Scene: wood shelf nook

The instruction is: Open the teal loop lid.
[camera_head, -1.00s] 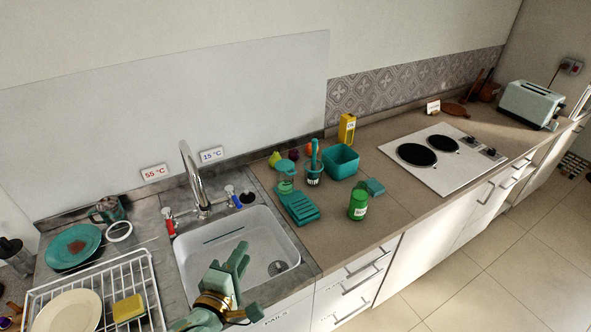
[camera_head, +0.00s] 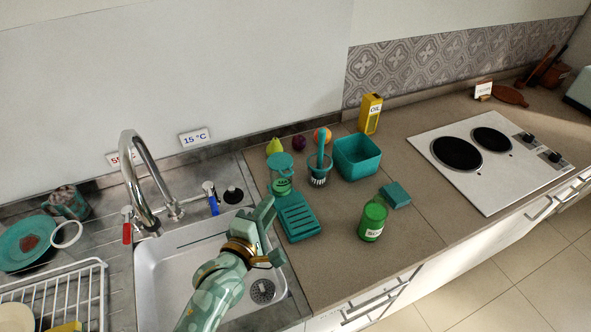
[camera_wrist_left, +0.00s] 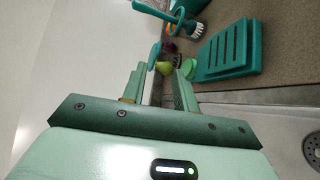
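In the wrist view a teal lid edge (camera_wrist_left: 155,55) shows between the fingers, farther off, with the jar partly hidden. My left gripper (camera_head: 275,230) is over the sink's right edge, in front of the jar and apart from it. In the wrist view its fingers (camera_wrist_left: 160,88) stand apart with nothing between them. My right gripper is not in view.
The slotted teal rack (camera_head: 298,217) lies close beside the gripper. The faucet (camera_head: 140,190) rises at the left.

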